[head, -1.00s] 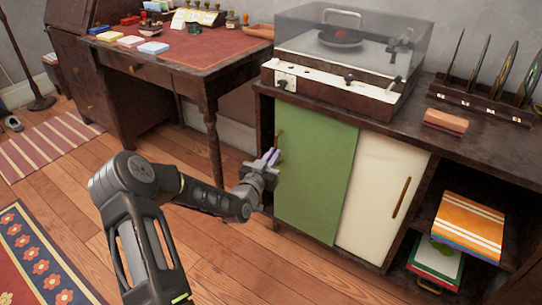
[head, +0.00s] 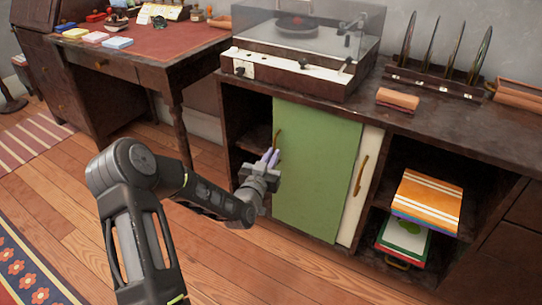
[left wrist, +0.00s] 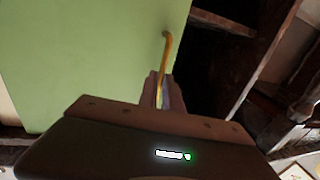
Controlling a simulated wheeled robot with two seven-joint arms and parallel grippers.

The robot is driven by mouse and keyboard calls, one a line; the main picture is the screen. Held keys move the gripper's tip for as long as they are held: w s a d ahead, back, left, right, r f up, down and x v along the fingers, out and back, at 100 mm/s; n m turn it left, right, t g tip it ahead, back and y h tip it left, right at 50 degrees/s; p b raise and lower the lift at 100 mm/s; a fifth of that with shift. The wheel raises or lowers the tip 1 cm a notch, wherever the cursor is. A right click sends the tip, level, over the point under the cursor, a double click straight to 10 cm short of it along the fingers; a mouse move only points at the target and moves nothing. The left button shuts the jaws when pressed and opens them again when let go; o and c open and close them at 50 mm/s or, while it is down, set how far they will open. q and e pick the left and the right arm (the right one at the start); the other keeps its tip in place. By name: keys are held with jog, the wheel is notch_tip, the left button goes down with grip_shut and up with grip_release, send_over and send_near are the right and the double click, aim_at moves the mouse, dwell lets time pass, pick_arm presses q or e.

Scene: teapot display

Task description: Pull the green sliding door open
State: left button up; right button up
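The green sliding door (head: 318,170) stands in the cabinet front and covers much of the white door (head: 357,195). To its left is an open dark compartment with a shelf (head: 250,137). My left gripper (head: 270,156) is at the door's left edge, shut on its upright brass handle (head: 277,138). In the left wrist view the fingers (left wrist: 163,90) sit on either side of the lower part of the handle (left wrist: 167,48), against the green panel (left wrist: 85,60). The handle's lower end is hidden by the gripper. My right gripper is not in view.
A record player (head: 300,45) with a clear lid stands on the cabinet top (head: 440,125). Colourful record sleeves (head: 428,203) lie in the open right compartment. A desk (head: 150,60) stands to the left. The wooden floor before the cabinet is clear.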

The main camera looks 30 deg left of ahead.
pick_arm(q)
jog(key=o, duration=0.4)
jog(key=shift+o, duration=0.2)
jog(key=p+v, duration=0.1)
jog(key=v, duration=0.7)
jog(key=shift+p, duration=0.4)
jog(key=shift+w, duration=0.1)
